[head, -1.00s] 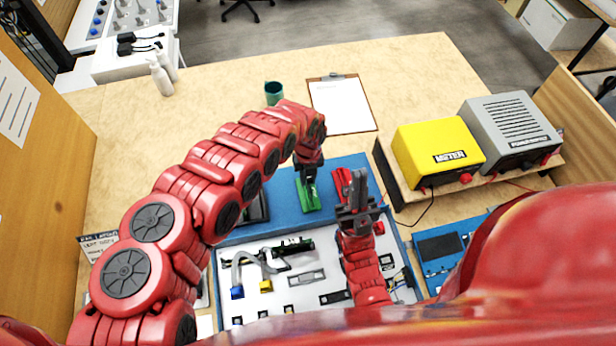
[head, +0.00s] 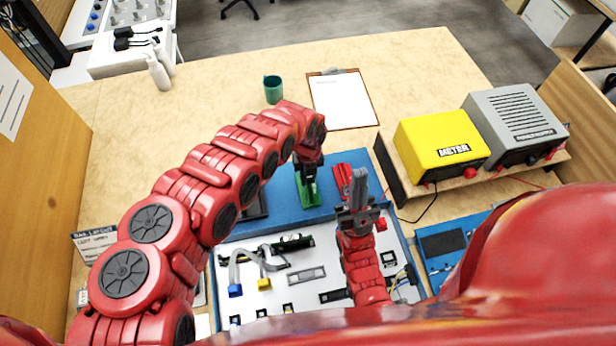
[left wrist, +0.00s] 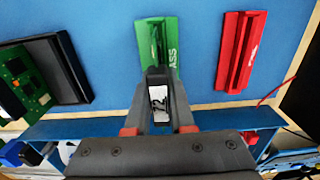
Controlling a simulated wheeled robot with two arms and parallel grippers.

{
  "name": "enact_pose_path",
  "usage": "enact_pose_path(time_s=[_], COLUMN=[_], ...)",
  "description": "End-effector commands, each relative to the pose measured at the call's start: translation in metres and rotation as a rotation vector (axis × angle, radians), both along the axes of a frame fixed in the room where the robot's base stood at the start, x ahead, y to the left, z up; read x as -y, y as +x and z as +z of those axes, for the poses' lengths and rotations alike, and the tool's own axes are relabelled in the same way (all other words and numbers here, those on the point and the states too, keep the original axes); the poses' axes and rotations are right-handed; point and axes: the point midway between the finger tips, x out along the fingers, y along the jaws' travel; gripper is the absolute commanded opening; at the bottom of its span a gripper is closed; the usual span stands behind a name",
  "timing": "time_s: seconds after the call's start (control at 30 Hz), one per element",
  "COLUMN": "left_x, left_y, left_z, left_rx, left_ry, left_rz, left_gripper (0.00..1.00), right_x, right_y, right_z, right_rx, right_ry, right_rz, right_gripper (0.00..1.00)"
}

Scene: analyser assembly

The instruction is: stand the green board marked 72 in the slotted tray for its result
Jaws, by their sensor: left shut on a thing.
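My left gripper (head: 309,180) points down over the green slotted tray (left wrist: 171,27) on the blue mat. In the left wrist view its fingers (left wrist: 160,90) are shut on the board marked 72 (left wrist: 158,97), whose pale label shows between them. The board is in line with the tray's slot and overlaps its near end. I cannot tell whether its lower edge is in the slot. The green tray also shows in the head view (head: 311,197), partly behind the gripper. A red slotted tray (left wrist: 240,52) lies to its right. My right gripper (head: 358,186) points away from me, fingers together, empty.
A black holder (left wrist: 70,65) with a green circuit board (left wrist: 22,85) lies left of the green tray. A white panel (head: 290,292) with cables and parts is nearer me. The yellow meter (head: 440,145) and grey power supply (head: 515,120) stand right. A clipboard (head: 342,100) and cup (head: 273,90) lie beyond.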

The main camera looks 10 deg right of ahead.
Motion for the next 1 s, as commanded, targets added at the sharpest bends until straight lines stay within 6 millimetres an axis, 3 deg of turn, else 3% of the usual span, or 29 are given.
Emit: enact_pose_path(time_s=[0.3, 1.0], left_x=[0.0000, -0.0002], left_y=[0.0002, -0.0001], left_z=[-0.0100, -0.0124], left_rx=[0.000, 0.000], left_ry=[0.000, 0.000], left_rz=[0.000, 0.000], left_gripper=[0.00, 0.00], right_x=[0.0000, 0.0000], right_y=[0.0000, 0.0001], right_z=[-0.0097, -0.0122], right_rx=[0.000, 0.000], right_ry=[0.000, 0.000], right_rz=[0.000, 0.000], right_gripper=[0.00, 0.00])
